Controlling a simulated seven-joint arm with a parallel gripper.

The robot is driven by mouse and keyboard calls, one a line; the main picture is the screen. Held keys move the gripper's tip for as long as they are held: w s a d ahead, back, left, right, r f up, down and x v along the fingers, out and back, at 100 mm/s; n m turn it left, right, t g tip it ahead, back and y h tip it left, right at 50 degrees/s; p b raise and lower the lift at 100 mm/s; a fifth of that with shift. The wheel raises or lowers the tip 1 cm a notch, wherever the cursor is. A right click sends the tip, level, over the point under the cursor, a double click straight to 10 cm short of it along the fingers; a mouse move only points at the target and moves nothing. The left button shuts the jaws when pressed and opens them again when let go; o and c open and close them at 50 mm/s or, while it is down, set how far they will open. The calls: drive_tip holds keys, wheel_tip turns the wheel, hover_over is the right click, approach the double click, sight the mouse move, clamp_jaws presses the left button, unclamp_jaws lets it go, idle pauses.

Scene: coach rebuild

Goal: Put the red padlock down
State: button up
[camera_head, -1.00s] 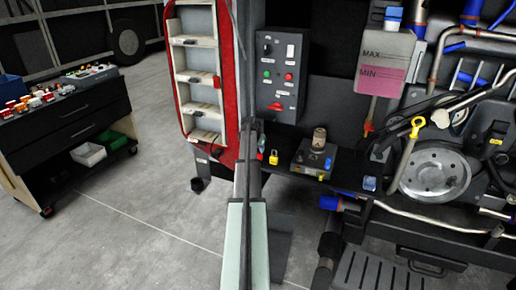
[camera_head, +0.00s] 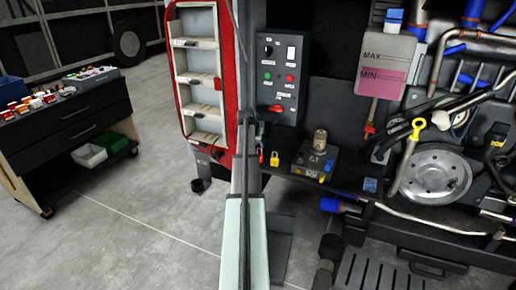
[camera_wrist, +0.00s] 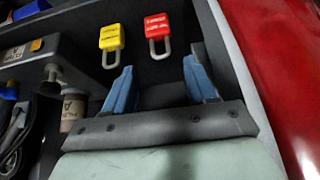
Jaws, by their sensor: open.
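The red padlock (camera_wrist: 157,27) rests on the dark shelf (camera_wrist: 150,72) in the wrist view, its shackle pointing toward my gripper. It also shows in the head view (camera_head: 262,157), just right of my arm. My gripper (camera_wrist: 160,62) is open and empty, with its two blue fingers apart. The red padlock lies just beyond the gap between the fingertips, and neither finger appears to touch it. In the head view my arm hides most of the gripper.
A yellow padlock (camera_wrist: 110,37) lies left of the red one. A grey box (camera_head: 315,160) with a brown cylinder on top stands farther right. The control panel (camera_head: 281,78) rises behind. A red panel (camera_wrist: 285,80) borders the shelf on the right in the wrist view.

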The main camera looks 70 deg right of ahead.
drive_tip(key=v, duration=0.6)
drive_tip(key=w+a+f+n+y, duration=0.2)
drive_tip(key=w+a+f, duration=0.5)
drive_tip(key=a+f, duration=0.4)
drive_tip(key=w+a+f+n+y, duration=0.1)
drive_tip(key=w+a+f+n, duration=0.2)
drive_tip(key=w+a+f, duration=0.55)
drive_tip(key=a+f+n+g+y, duration=0.1)
drive_tip(key=a+f+n, duration=0.1)
drive_tip(key=a+f, duration=0.85)
drive_tip(key=a+f+n+y, duration=0.15)
drive_tip(key=a+f, duration=0.45)
drive_tip(key=a, duration=0.9)
drive_tip(key=s+a+f+n+g, duration=0.15)
drive_tip(key=s+a+f, duration=0.25)
drive_tip(key=a, duration=0.4)
drive_tip(key=s+a+f+n, duration=0.2)
drive_tip(key=s+a+f, duration=0.15)
drive_tip(key=a, duration=0.35)
drive_tip(key=s+a+f+n+g, duration=0.1)
drive_tip(key=s+a+f+n, duration=0.2)
drive_tip(key=a, duration=0.5)
drive_tip(key=s+a+f+n+g, duration=0.1)
drive_tip(key=s+a, duration=0.5)
drive_tip(key=s, duration=0.3)
drive_tip(key=s+a+f+n+g, duration=0.2)
drive_tip(key=s+a, duration=0.4)
drive_tip(key=s, duration=0.4)
drive_tip(key=shift+f, duration=0.3)
